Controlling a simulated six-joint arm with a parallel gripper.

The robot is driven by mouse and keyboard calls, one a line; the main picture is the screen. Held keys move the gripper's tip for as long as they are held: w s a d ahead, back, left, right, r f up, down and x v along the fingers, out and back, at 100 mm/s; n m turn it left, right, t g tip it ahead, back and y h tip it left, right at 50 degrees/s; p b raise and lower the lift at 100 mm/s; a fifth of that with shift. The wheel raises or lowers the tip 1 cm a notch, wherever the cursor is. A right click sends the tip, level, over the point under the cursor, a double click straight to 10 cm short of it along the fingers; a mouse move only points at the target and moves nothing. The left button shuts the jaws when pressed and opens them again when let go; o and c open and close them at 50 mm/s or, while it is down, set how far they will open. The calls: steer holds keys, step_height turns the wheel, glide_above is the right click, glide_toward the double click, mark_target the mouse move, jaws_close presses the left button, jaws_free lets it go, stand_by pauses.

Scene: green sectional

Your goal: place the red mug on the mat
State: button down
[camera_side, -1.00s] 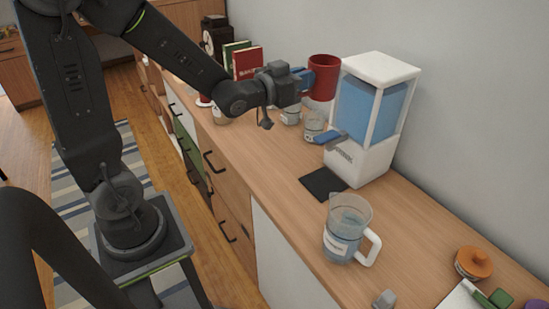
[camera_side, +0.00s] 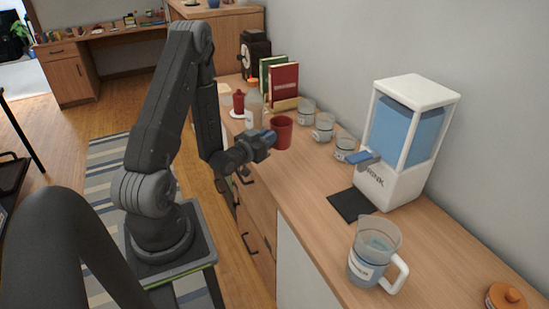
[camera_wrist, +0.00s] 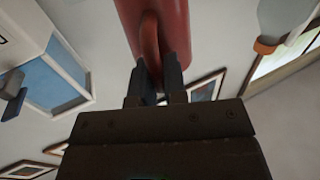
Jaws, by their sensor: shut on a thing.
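The red mug (camera_side: 282,134) is upright over the counter, left of the drink dispenser. My gripper (camera_side: 268,139) is shut on its handle from the left. In the wrist view, the fingers (camera_wrist: 158,84) close around the handle of the red mug (camera_wrist: 174,22); the mug's far part is cut off by the frame edge. I cannot tell how high the mug is above the counter. The black mat (camera_side: 347,206) lies flat and bare on the counter, in front of the dispenser and well to the right of the mug.
The white drink dispenser (camera_side: 392,185) stands behind the mat. A clear pitcher (camera_side: 368,262) is in front of it. Several glass cups (camera_side: 323,128) line the counter behind the mug. A bottle with an orange cap (camera_side: 254,98) and books (camera_side: 284,84) stand farther back.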

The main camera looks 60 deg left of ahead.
steer(key=shift+f, duration=3.15)
steer(key=c, duration=1.6)
jaws_free()
steer(key=shift+f, duration=0.15)
steer(key=shift+c, duration=0.2)
steer(key=o, duration=0.5)
steer(key=shift+r, duration=0.2)
steer(key=v, duration=0.6)
steer(key=shift+s+d+f, duration=0.1)
steer(key=shift+s, duration=0.15)
steer(key=shift+o, duration=0.3)
steer(key=shift+s+d, duration=0.25)
steer(key=shift+s, duration=0.2)
